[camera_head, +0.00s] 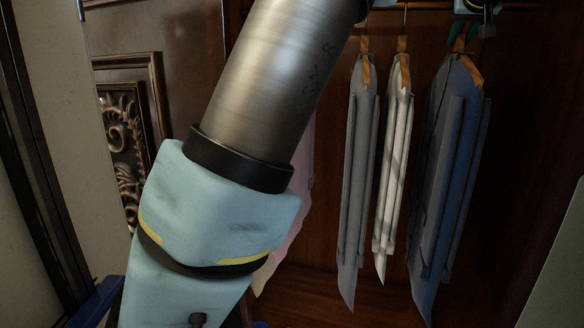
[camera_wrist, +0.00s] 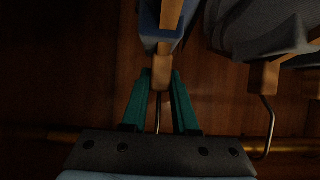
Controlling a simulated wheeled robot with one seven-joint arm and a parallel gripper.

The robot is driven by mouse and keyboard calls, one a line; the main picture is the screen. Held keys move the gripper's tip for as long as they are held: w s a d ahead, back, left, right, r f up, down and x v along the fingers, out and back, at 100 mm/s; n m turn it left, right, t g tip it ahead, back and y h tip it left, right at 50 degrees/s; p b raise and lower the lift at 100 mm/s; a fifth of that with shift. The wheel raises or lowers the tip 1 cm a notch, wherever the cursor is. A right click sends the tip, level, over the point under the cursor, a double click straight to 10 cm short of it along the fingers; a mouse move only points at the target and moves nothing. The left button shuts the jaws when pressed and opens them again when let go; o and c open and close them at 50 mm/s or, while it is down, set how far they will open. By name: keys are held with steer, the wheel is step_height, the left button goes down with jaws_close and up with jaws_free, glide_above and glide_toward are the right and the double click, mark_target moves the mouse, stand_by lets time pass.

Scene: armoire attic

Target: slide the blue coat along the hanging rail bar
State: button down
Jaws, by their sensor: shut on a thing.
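The blue coat (camera_head: 452,175) hangs at the right of the open armoire in the head view, on a wooden hanger. In the wrist view the coat's blue top (camera_wrist: 150,22) shows at the top edge. My gripper (camera_wrist: 160,80) has its two green fingers on either side of the neck of that wooden hanger (camera_wrist: 162,66), shut on it just below the metal hook. In the head view my gripper (camera_head: 463,40) is at the top of the blue coat. The brass rail bar (camera_wrist: 45,138) runs across the bottom of the wrist view, partly hidden behind my gripper.
A grey coat (camera_head: 357,170) and a white patterned garment (camera_head: 394,165) hang left of the blue coat in the head view, with a gap between. A pale pink garment (camera_head: 297,215) is mostly hidden behind my arm. A carved door panel (camera_head: 124,140) stands at left.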

steer(key=shift+s+d+r+p, duration=0.15)
steer(key=shift+s+d, duration=0.1)
steer(key=shift+d, duration=0.55)
steer(key=shift+s+d+f+p, duration=0.15)
steer(key=shift+s+d, duration=0.1)
steer(key=shift+d, duration=0.5)
steer(key=shift+r, duration=0.1)
steer(key=shift+f+b, duration=0.25)
steer(key=shift+b, duration=0.1)
steer(key=c, duration=0.9)
jaws_free()
steer(key=o, duration=0.3)
steer(key=b+v, duration=0.4)
steer(key=v, duration=0.6)
steer(key=shift+s, duration=0.4)
steer(key=shift+a, duration=0.1)
